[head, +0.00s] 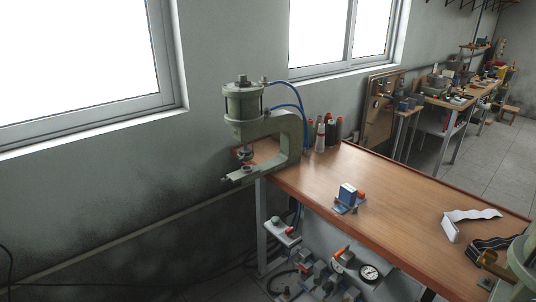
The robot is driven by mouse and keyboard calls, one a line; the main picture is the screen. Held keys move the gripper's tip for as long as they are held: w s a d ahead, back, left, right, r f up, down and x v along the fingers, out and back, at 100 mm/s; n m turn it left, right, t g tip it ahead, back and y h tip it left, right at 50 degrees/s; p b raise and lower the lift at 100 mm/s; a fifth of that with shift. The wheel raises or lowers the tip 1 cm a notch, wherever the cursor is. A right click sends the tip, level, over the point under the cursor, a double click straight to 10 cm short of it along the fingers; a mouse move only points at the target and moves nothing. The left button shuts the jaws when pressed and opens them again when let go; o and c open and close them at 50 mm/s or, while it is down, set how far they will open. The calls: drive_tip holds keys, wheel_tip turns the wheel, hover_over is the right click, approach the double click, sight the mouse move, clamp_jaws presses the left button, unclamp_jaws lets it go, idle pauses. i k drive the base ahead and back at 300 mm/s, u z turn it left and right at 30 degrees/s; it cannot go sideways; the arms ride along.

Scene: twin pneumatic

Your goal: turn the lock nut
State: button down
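A green pneumatic press (285,125) stands at the left end of the wooden bench, with a cylinder (243,101) on top of its C-shaped frame. Under the cylinder, a small metallic part (245,153) sits around the ram, above the press's lower plate (242,174). It may be the lock nut, but it is too small to tell. Part of a second green machine (524,268) shows at the bottom right corner, cut off by the picture edge. My gripper is not in view.
The wooden bench (385,205) has clear room in its middle. Blue hoses (290,86) loop behind the cylinder. A gauge (369,272) and fittings sit below.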

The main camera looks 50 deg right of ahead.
sight(237, 84)
drive_tip(key=z, duration=0.7)
drive_tip(key=k, duration=0.95)
drive_tip(key=u, duration=0.05)
drive_tip(key=i, duration=0.85)
